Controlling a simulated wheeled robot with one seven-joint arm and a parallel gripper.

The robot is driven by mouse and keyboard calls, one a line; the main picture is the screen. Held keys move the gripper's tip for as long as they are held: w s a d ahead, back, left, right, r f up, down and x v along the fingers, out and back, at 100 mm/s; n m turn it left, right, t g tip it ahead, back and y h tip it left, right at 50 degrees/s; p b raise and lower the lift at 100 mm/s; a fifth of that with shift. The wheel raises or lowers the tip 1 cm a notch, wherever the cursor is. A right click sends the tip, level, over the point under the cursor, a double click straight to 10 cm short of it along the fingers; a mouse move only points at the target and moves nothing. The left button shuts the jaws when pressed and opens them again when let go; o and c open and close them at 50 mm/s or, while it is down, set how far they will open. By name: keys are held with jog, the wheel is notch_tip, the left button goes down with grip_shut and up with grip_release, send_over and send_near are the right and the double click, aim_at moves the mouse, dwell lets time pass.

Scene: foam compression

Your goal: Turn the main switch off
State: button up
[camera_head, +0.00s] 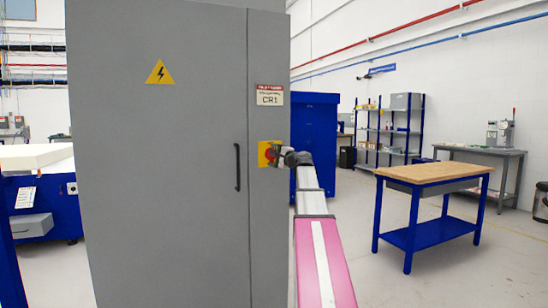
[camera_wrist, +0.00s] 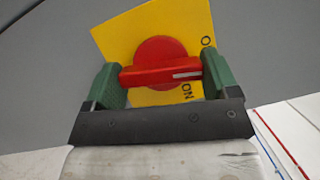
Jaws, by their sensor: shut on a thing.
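The main switch (camera_head: 264,150) is a red rotary knob on a yellow plate, on the narrow right panel of a tall grey cabinet. In the wrist view its red bar handle (camera_wrist: 160,73) lies across the knob, with a white mark at its right end. The plate (camera_wrist: 125,38) looks tilted there, with "O" at upper right and "ON" below the mark. The mark points between these two labels. My gripper (camera_head: 282,157) is at the switch from the right. In the wrist view my gripper's green fingers (camera_wrist: 160,76) are shut on the two ends of the handle.
The grey cabinet (camera_head: 160,200) has a black door handle (camera_head: 238,167) left of the switch and a yellow warning triangle (camera_head: 160,73). A blue cabinet (camera_head: 315,120) stands behind. A wood-topped blue table (camera_head: 433,172) stands at right with open floor around it.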

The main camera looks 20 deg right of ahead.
jog(key=shift+n+g, duration=0.4)
jog(key=shift+n, duration=0.5)
jog(key=o, duration=0.8)
jog(key=v, duration=1.1)
jog(key=shift+w+a, duration=0.1)
